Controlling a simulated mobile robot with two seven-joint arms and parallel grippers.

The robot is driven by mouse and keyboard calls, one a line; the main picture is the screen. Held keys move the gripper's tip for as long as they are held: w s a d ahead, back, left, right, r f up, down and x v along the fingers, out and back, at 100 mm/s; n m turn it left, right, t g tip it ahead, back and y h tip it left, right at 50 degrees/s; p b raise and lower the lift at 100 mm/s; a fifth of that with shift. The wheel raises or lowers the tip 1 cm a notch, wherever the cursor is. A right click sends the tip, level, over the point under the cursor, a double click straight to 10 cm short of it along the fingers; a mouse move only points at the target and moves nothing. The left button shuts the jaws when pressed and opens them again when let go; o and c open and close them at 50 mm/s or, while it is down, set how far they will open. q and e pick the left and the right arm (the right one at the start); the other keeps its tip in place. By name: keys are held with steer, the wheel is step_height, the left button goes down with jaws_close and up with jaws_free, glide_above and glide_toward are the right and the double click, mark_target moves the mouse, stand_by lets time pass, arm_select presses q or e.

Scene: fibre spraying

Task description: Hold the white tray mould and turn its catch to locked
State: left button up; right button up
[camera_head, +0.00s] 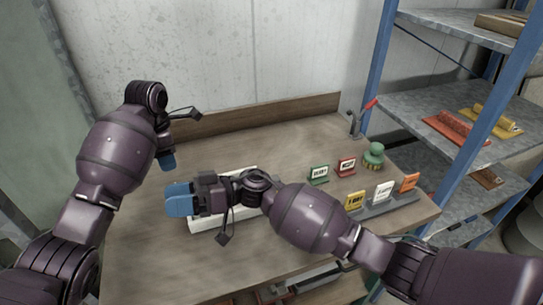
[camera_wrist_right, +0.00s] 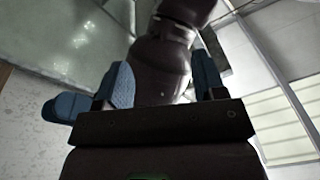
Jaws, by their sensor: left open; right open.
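The white tray mould (camera_head: 243,213) lies on the wooden bench, largely covered by my right gripper and forearm in the head view. Its catch cannot be made out. My right gripper (camera_head: 180,199) is over the mould's left part, blue fingers pointing left; I cannot tell whether it touches. In the right wrist view its blue fingers (camera_wrist_right: 162,80) are apart, with a dark purple arm link showing beyond them.
Green (camera_head: 318,174) and red (camera_head: 346,166) label stands and a green knobbed object (camera_head: 373,155) stand at the right. A grey rack (camera_head: 376,207) holds yellow, white and orange cards. A red-handled clamp (camera_head: 357,122) is at the back edge. The bench's left front is clear.

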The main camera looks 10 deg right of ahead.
steer(key=w+d+f+n+h, duration=0.1)
steer(key=w+d+f+h, duration=0.1)
steer(key=d+h, duration=0.3)
steer(key=w+d+f+n+h, duration=0.2)
steer(key=w+d+f+h, duration=0.1)
steer(key=w+d+h, duration=0.1)
steer(key=w+d+f+n+t+h, duration=0.1)
steer(key=w+d+f+n+h, duration=0.1)
steer(key=w+d+h, duration=0.3)
steer(key=shift+d+f+h, duration=0.35)
steer(key=shift+f+h, duration=0.15)
steer(key=shift+f, duration=0.2)
steer(key=w+d+h, duration=0.1)
steer(key=d, duration=0.1)
steer(key=w+d+r+t+h, duration=0.1)
steer(key=w+d+h, duration=0.1)
steer(key=d, duration=0.1)
steer(key=w+d+r+h, duration=0.1)
steer(key=w+d, duration=0.1)
steer(key=d, duration=0.1)
steer(key=shift+r+t, duration=0.1)
steer(key=shift+t, duration=0.3)
steer(key=shift+h, duration=0.3)
step_height(320, 180, down, 11)
steer(key=shift+r, duration=0.15)
